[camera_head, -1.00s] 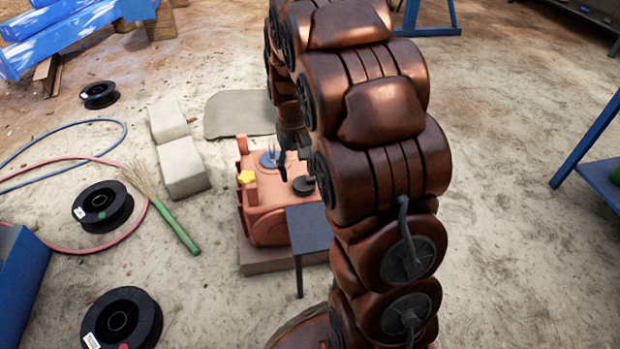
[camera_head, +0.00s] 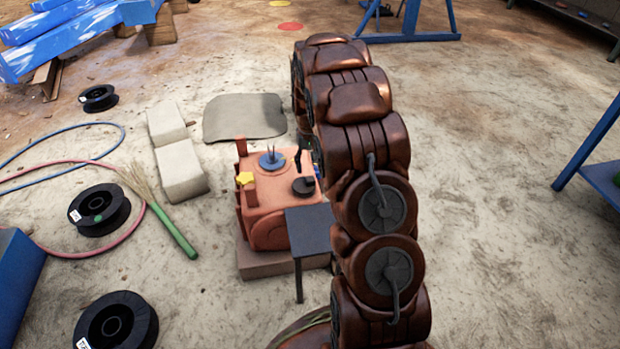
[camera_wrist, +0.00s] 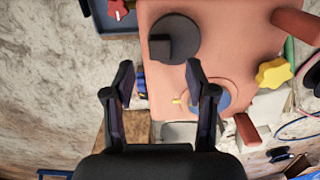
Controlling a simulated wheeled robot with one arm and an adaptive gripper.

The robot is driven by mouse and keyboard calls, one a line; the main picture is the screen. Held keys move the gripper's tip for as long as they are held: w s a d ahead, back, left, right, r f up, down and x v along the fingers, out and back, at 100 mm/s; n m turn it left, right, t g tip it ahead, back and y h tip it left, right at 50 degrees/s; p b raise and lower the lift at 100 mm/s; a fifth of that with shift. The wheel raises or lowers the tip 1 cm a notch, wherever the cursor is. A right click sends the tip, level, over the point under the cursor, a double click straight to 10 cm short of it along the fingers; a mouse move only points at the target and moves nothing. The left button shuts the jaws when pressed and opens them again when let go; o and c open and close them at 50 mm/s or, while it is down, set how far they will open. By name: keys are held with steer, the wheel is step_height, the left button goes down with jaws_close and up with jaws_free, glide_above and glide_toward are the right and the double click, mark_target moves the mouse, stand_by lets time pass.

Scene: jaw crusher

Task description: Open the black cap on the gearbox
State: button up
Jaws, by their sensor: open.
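The orange gearbox (camera_head: 268,212) stands on a low block left of my arm. The round black cap (camera_head: 303,186) with a raised block-like grip is on its top, near the right side. In the wrist view the cap (camera_wrist: 181,27) is ahead of my gripper, and no finger touches it. My gripper (camera_wrist: 160,82) is open and empty, its two dark fingers spread apart. A blue disc (camera_head: 270,163) is also on the gearbox top; in the wrist view the right finger partly hides it. A yellow knob (camera_head: 245,178) is at the gearbox's left. My arm hides most of my gripper in the head view.
A small dark table (camera_head: 310,228) stands close in front of the gearbox. Pale blocks (camera_head: 181,170), black spools (camera_head: 98,208) and a green-handled broom (camera_head: 174,230) lie to the left. A grey mat (camera_head: 244,116) lies behind. Open ground is right of my arm.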

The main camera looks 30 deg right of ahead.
mark_target(310, 178)
step_height(310, 178, down, 5)
steer(key=shift+f+b, duration=0.1)
steer(key=shift+b, duration=0.65)
jaws_close()
